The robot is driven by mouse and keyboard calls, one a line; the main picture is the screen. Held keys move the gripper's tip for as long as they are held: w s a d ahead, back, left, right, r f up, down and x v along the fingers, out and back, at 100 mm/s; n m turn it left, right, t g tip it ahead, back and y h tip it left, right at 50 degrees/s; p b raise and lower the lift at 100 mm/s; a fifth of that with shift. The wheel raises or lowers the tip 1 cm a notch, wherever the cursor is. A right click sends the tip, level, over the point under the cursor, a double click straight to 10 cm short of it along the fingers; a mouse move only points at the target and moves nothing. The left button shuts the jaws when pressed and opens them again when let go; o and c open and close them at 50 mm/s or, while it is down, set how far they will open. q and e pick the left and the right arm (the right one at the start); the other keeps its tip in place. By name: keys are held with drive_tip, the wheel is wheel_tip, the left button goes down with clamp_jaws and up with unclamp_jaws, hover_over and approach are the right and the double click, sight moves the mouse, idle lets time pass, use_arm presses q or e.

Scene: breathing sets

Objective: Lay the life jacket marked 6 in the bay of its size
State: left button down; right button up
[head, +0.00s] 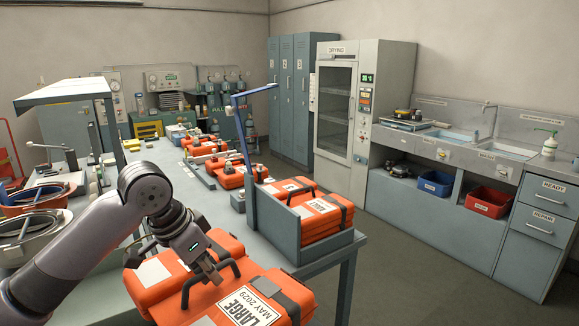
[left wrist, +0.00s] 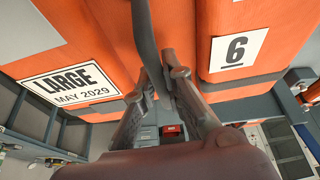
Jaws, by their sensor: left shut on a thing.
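The orange life jacket (head: 225,256) fills the bottom middle of the head view, with dark straps and a white label reading LARGE, MAY 2029. In the left wrist view the jacket (left wrist: 185,25) shows that label and a white tag with the number 6. My left gripper (head: 214,272) is shut on the jacket's dark handle loop, which also shows in the left wrist view (left wrist: 146,45). A grey open-topped bay (head: 325,249) stands just beyond, to the right, with stacked orange jackets in it. Any size mark on it is not readable. My right gripper is not in view.
A blue post (head: 246,140) with an arm rises beside the bay. More orange packs (head: 228,176) lie farther along the table. A drying cabinet (head: 352,105) and a sink counter (head: 450,142) line the far wall. The floor at right is open.

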sight(226, 319)
use_arm(q)
drive_tip(key=s+d+f+n, duration=0.1)
drive_tip(key=s+f, duration=0.1)
drive_tip(key=s+d+f+n, duration=0.1)
drive_tip(key=s, duration=0.1)
drive_tip(key=s+d+f+n+y, duration=0.1)
drive_tip(key=s+f, duration=0.1)
drive_tip(key=shift+d+f+n+t, duration=0.3)
drive_tip(key=shift+d, duration=0.1)
drive_tip(key=s+d+f+n, duration=0.1)
drive_tip(key=s, duration=0.1)
drive_tip(key=s+f+n, duration=0.1)
drive_tip(key=s, duration=0.1)
drive_tip(key=s+d+y, duration=0.1)
drive_tip(key=s, duration=0.1)
drive_tip(key=shift+s+d+f+n, duration=0.2)
drive_tip(key=shift+d+f+n, duration=0.15)
drive_tip(key=shift+f+n, duration=0.05)
drive_tip(key=a, duration=0.3)
drive_tip(key=w+a+f+n, duration=0.1)
drive_tip(key=a, duration=0.3)
drive_tip(key=a+n+y, duration=0.1)
drive_tip(key=a, duration=0.2)
drive_tip(key=shift+w+a+f+t, duration=0.15)
drive_tip(key=shift+w+a+t, duration=0.1)
drive_tip(key=shift+t, duration=0.05)
drive_tip(key=shift+d, duration=0.1)
